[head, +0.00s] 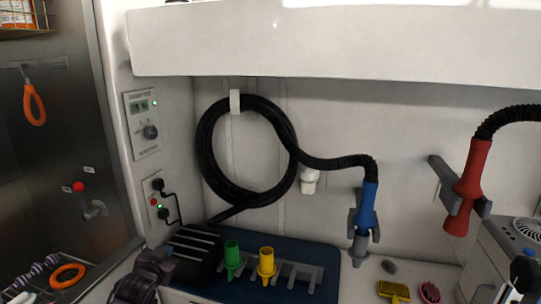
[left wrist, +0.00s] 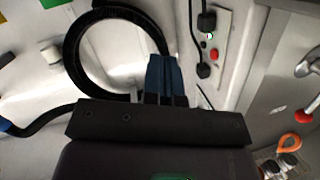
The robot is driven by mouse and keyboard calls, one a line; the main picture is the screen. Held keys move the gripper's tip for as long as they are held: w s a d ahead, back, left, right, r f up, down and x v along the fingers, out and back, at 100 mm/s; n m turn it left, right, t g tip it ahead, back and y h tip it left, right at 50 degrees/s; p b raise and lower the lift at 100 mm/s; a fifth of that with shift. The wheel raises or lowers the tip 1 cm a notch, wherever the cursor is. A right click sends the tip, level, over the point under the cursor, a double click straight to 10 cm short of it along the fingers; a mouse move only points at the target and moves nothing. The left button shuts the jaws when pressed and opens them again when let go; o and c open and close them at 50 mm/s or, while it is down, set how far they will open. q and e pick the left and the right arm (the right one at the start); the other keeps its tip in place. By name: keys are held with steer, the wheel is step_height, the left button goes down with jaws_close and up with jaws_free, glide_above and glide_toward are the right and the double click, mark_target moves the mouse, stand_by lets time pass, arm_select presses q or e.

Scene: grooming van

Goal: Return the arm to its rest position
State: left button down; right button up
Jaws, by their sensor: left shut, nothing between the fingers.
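My left gripper (head: 154,264) is low at the left of the head view, with its dark arm coming up from the bottom edge. Part of the hand is hard to make out in the head view. My right gripper is not in view.
A coiled black hose (head: 204,140) hangs behind, ending in a blue nozzle (head: 368,207). A white overhang (head: 330,45) spans above.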

arm_select(q)
steer(key=s+f+n+g+b, duration=0.15)
steer(key=s+f+b, duration=0.25)
steer(key=s+f, duration=1.3)
steer(key=s+f+g+b, duration=0.1)
steer(key=s+f, duration=0.1)
steer(key=s, duration=0.5)
steer(key=s+d+f+n+g+b, duration=0.1)
steer(key=s+f, duration=0.2)
steer(key=s, duration=0.4)
steer(key=s+f+n+g+b, duration=0.1)
steer(key=s+f, duration=0.2)
steer(key=s, duration=0.4)
steer(key=shift+d+f+y, duration=0.2)
steer(key=shift+f+y, duration=0.05)
steer(key=shift+y, duration=0.15)
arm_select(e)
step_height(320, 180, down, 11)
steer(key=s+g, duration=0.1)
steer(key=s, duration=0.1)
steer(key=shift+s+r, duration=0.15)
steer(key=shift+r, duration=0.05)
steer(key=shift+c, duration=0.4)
